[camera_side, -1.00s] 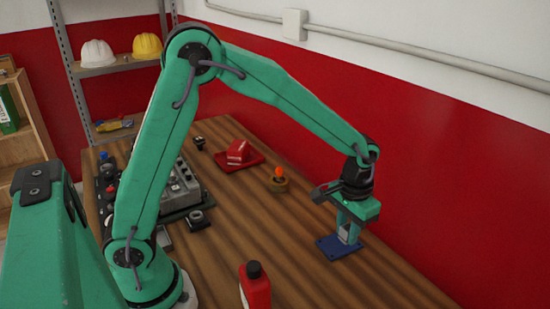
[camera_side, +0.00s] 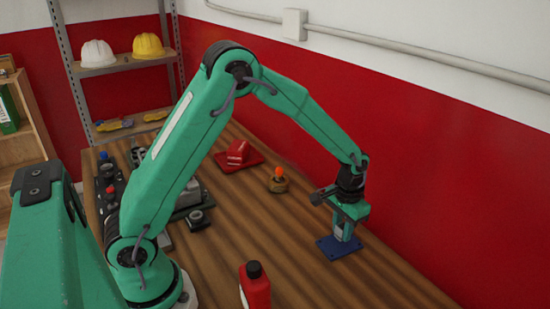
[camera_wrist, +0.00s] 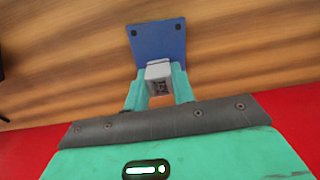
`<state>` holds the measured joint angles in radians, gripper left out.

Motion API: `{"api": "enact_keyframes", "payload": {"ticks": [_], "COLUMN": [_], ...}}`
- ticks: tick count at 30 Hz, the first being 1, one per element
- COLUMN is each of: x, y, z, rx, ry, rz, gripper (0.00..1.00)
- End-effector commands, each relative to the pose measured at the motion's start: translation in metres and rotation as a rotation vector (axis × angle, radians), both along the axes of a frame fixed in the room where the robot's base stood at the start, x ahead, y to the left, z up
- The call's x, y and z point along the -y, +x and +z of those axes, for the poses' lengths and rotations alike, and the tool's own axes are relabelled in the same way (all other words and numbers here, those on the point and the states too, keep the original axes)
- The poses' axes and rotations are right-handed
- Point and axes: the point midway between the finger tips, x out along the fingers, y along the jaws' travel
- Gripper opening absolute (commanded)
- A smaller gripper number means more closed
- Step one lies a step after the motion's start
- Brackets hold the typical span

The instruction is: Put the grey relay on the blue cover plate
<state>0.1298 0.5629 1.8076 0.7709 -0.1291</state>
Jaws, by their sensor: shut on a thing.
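The grey relay (camera_wrist: 159,78) is a small block with a dark printed label. My gripper (camera_wrist: 159,88) is shut on it, with one green finger on each side in the wrist view. The blue cover plate (camera_wrist: 157,40) is a flat square with dark corner holes, and in the wrist view the relay overlaps its near edge. In the side view my gripper (camera_side: 346,234) points down over the blue plate (camera_side: 331,247), with the relay between the fingers mostly hidden. I cannot tell whether the relay touches the plate.
A red bottle (camera_side: 255,287) stands at the table's front. A knob with an orange top (camera_side: 278,180) and a red tray (camera_side: 256,158) with a red block lie farther back. Engine trainer parts (camera_side: 190,195) sit left behind my arm. Wood around the plate is clear.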

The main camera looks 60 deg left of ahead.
Motion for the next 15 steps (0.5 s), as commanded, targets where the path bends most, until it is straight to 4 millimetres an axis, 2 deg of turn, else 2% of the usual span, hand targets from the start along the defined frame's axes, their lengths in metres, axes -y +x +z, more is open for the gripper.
{"api": "enact_keyframes", "payload": {"ticks": [3,6,15], "x": [0.000,0.000,0.000], "y": [0.000,0.000,0.000], "z": [-0.014,-0.019,-0.019], "rx": [-0.002,-0.002,0.000], "ry": [0.000,0.000,0.000], "rz": [0.000,0.000,0.000], "gripper": [0.03,0.03,0.03]}}
